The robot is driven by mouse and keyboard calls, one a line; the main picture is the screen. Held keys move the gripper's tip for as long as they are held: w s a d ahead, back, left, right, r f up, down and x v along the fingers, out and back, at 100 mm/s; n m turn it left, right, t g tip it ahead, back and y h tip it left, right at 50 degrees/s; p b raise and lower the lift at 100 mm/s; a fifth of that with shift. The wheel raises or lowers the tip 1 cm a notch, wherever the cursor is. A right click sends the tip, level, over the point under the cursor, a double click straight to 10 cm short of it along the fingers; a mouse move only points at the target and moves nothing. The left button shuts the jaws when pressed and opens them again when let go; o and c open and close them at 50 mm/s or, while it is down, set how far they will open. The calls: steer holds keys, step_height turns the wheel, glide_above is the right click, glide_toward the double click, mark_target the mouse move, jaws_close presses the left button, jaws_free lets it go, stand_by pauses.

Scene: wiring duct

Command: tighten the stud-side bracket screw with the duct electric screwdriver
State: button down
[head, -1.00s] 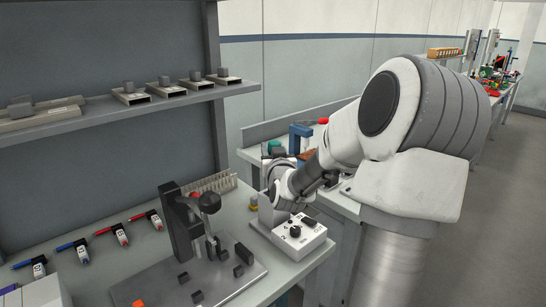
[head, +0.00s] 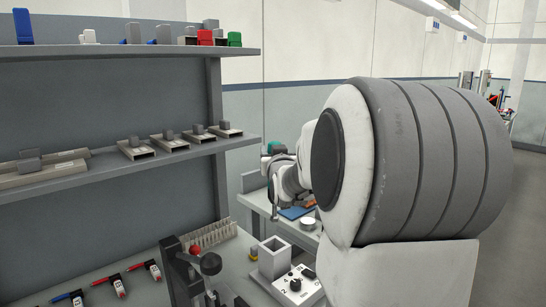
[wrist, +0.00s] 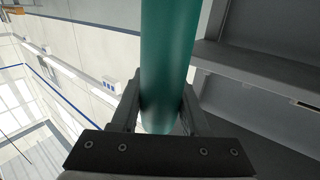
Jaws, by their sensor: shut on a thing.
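My gripper (wrist: 160,125) is shut on the teal cylindrical body of the electric screwdriver (wrist: 166,60) in the wrist view. In the head view the teal top of the screwdriver (head: 274,147) shows at the end of my arm, raised above the bench. A slim grey part hangs below it, and its tip is too small to make out. An open square grey holder (head: 272,258) stands below, beside a white control box (head: 296,284), and looks empty. I cannot pick out the stud-side bracket screw in either view.
A dark post fixture with a lever (head: 185,270) stands left of the holder. Two shelves (head: 120,165) with duct pieces and small blocks are at the left. Red and blue hand tools (head: 110,282) lie on the bench. My large arm covers the right middle.

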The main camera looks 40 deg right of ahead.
step_height(320, 180, up, 12)
steer(key=p, duration=0.8)
steer(key=shift+f, duration=0.2)
stand_by(0.3)
